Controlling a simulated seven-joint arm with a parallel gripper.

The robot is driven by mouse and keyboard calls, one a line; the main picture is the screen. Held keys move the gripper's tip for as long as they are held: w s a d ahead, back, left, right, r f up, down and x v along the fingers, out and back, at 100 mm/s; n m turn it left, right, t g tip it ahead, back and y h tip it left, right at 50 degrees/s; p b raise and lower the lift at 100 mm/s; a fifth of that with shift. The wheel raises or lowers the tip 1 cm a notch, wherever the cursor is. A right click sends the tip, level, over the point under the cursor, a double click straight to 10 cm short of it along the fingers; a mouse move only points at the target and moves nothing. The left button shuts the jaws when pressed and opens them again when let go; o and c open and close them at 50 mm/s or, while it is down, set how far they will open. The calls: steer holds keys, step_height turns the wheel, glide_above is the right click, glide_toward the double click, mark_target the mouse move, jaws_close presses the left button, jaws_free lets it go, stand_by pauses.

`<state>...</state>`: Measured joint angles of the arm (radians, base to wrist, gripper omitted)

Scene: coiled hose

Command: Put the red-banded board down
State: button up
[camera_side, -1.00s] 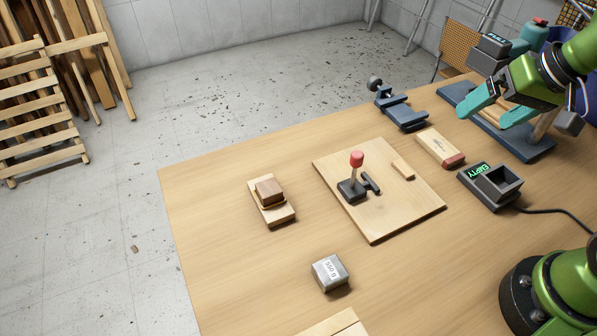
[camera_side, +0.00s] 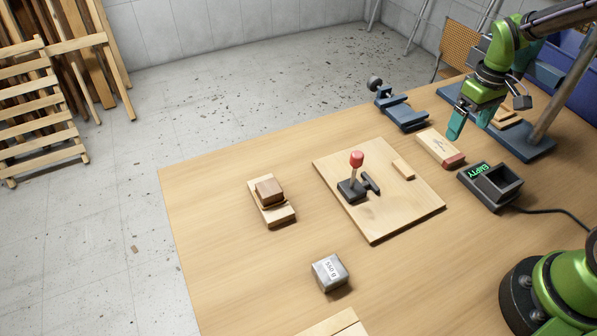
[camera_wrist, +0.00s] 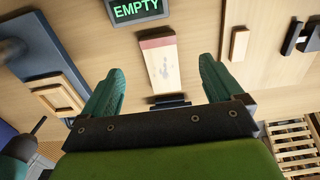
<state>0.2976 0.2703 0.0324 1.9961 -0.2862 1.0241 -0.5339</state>
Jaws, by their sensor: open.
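The red-banded board (camera_side: 437,147) is a pale wooden block with a red end. It lies flat on the table, its red end toward the dark box with the EMPTY display. In the wrist view the board (camera_wrist: 161,68) lies between the two fingers as seen, with its red end at the top. My gripper (camera_side: 469,128) is open and empty, just above and behind the board in the side view, and apart from it. The wrist view also shows both teal fingers of my gripper (camera_wrist: 161,78) spread wide, with nothing between them at their own height.
The box with the EMPTY display (camera_side: 490,187) stands right of the board. A blue clamp (camera_side: 404,112) lies behind left. A blue base (camera_side: 530,151) with a slanted post stands at right. A wooden panel (camera_side: 410,215) carries a red-knobbed lever (camera_side: 356,160).

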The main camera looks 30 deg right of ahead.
glide_above(456, 159)
steer(key=f, duration=0.4)
steer(key=shift+w+a+f, duration=0.2)
steer(key=shift+w+f, duration=0.05)
steer(key=shift+s+d+f, duration=0.1)
steer(key=shift+f, duration=1.25)
steer(key=shift+s+d+f, duration=0.1)
steer(key=shift+f, duration=1.2)
steer(key=c, duration=1.3)
steer(key=shift+o, duration=0.2)
step_height(456, 159, up, 10)
steer(key=a+n, duration=0.2)
steer(key=a, duration=0.7)
steer(key=s+a+m, duration=0.2)
steer(key=a, duration=0.8)
steer(key=shift+d+f, duration=0.15)
steer(key=shift+f, duration=1.95)
steer(key=shift+d+f, duration=0.1)
steer(key=shift+f, duration=2)
